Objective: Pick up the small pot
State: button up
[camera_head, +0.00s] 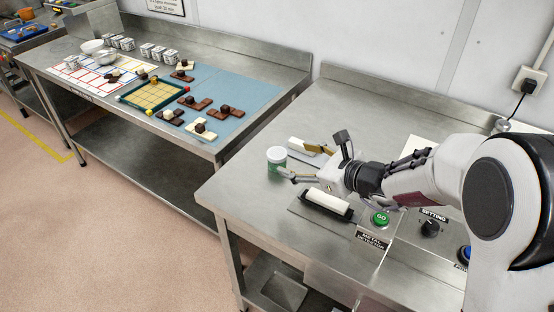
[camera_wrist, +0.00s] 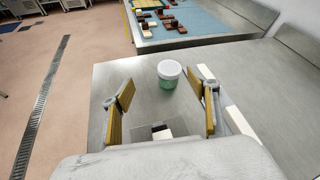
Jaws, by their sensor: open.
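The small pot (camera_head: 277,158) is green with a white lid and stands upright on the near steel table. My gripper (camera_head: 304,161) is open, its fingers reaching toward the pot from the right. In the wrist view the pot (camera_wrist: 168,74) stands beyond the fingertips, between them but closer to the right finger. The open gripper (camera_wrist: 167,85) has a tan-padded finger on each side and holds nothing. The pot appears apart from both fingers in the wrist view; in the head view one finger overlaps its lower right edge.
A metal detector with a white roller (camera_head: 327,202) and a green GO button (camera_head: 380,218) lies just below my gripper. A setting knob (camera_head: 429,228) is farther right. The far table has a blue mat (camera_head: 240,92) with chocolates. The table left of the pot is clear.

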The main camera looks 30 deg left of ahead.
aim_at(283, 162)
jog(key=a+f+m, duration=0.1)
jog(key=f, duration=0.1)
jog(key=w+a+f+m, duration=0.1)
jog(key=f, duration=0.1)
jog(key=w+a+f+m+t, duration=0.1)
jog(key=f, duration=0.1)
jog(key=shift+w+a+f+m, duration=0.15)
jog(key=shift+w+m, duration=0.1)
jog(key=shift+m, duration=0.05)
jog(key=shift+x, duration=1.3)
jog(key=shift+w, duration=0.1)
jog(key=shift+r+x, duration=0.1)
jog(key=shift+x, duration=1.2)
jog(key=shift+r+x, duration=0.15)
jog(key=shift+x, duration=1.1)
jog(key=shift+w, duration=0.2)
jog(key=c, duration=1.3)
